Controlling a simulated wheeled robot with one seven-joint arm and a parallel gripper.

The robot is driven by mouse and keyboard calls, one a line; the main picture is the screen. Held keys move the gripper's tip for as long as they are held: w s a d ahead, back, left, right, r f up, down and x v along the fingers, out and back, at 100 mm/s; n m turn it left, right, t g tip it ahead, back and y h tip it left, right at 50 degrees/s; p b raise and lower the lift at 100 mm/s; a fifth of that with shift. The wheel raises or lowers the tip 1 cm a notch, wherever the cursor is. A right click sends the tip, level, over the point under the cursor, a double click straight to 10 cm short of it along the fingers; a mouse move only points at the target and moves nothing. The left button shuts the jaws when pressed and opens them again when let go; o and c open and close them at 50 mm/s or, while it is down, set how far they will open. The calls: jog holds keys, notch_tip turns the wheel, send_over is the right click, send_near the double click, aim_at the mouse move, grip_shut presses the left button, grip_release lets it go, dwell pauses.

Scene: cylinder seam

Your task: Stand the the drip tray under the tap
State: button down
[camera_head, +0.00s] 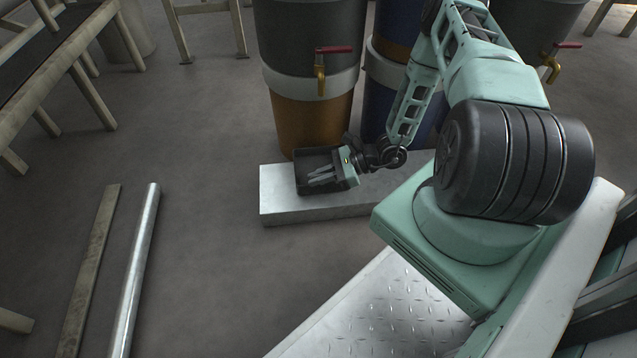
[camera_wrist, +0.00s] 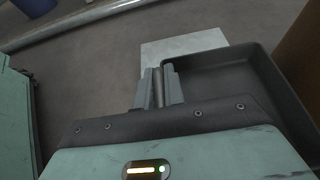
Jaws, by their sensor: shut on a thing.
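The drip tray (camera_head: 303,167) is a dark, shallow, open box in the head view, at the near end of the pale slab at the foot of the orange-and-grey drum. My gripper (camera_head: 322,178) is shut on the tray, with its fingers over the tray's right side. In the wrist view the fingers (camera_wrist: 158,88) close on the tray's wall, and the tray (camera_wrist: 235,75) extends to the right. The tap (camera_head: 320,72) is brass with a red handle and sits on the drum above and slightly beyond the tray. Whether the tray touches the slab is unclear.
The pale slab (camera_head: 285,205) lies on the floor before the drums. The orange-and-grey drum (camera_head: 305,122) stands close behind the tray, with a blue drum (camera_head: 378,100) to its right. A metal pipe (camera_head: 137,270) and a plank (camera_head: 90,270) lie left. Floor between is clear.

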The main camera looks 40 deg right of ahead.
jog(key=shift+f, duration=0.1)
jog(key=c, duration=1.5)
grip_release()
jog(key=shift+d+r+p, duration=0.15)
jog(key=shift+r+p, duration=0.05)
jog(key=shift+p, duration=0.1)
jog(key=p+v, duration=0.5)
jog(key=v, duration=0.6)
jog(key=shift+s+d, duration=0.2)
jog(key=shift+s, duration=0.1)
jog(key=shift+r, duration=0.1)
